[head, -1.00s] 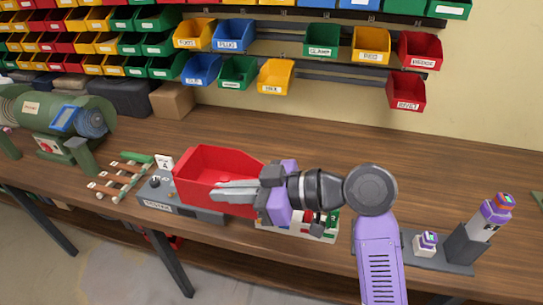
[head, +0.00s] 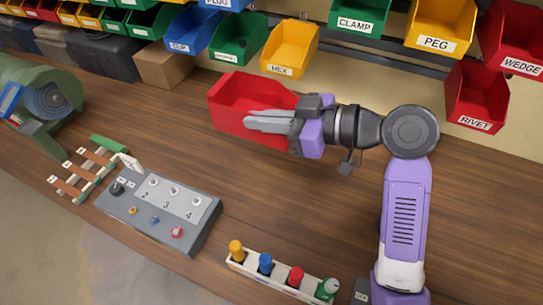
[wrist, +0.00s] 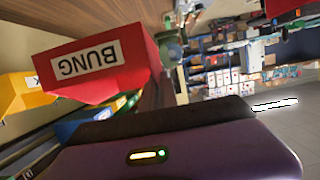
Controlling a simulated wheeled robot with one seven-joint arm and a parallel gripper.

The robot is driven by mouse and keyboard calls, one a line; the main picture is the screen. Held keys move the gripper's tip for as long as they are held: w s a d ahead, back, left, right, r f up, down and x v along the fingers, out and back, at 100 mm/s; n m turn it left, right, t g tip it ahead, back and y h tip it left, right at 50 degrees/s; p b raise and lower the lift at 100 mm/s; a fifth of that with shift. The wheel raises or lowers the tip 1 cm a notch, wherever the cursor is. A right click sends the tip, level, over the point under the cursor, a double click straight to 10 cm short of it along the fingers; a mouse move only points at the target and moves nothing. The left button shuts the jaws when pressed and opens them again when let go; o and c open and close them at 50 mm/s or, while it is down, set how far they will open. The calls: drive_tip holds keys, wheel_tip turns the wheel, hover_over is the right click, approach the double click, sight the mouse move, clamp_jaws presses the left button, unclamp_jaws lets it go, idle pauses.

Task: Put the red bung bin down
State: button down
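The red bung bin (head: 240,95) is in the head view, open side up, over the back part of the wooden table (head: 200,130). My gripper (head: 268,120) reaches it from the right, with its grey fingers closed at the bin's near right wall. In the wrist view the red bin (wrist: 130,60) shows its white BUNG label upside down, above my purple gripper body. The fingertips' contact with the wall is partly hidden. I cannot tell for sure whether the bin's underside touches the table.
Hanging bins line the wall behind: green (head: 238,38), yellow HEX (head: 290,48) and red RIVET (head: 476,97). A cardboard box (head: 172,64) stands behind left. A grey control box (head: 160,208) and a rack of coloured pegs (head: 280,277) lie nearer. Table between them is clear.

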drive_tip(key=shift+w+d+f+p, duration=0.1)
drive_tip(key=shift+f+p, duration=0.15)
drive_tip(key=shift+f, duration=4.75)
drive_tip(key=shift+w+f+p, duration=0.1)
drive_tip(key=shift+f+p, duration=0.15)
drive_tip(key=shift+f, duration=4.75)
drive_tip(key=shift+f, duration=0.15)
drive_tip(key=c, duration=1.6)
unclamp_jaws()
drive_tip(key=shift+c, duration=0.2)
drive_tip(key=shift+r, duration=0.2)
drive_tip(key=v, duration=0.7)
drive_tip(key=shift+s+d+r+p, duration=0.1)
drive_tip(key=shift+d+p, duration=0.1)
drive_tip(key=shift+p, duration=0.2)
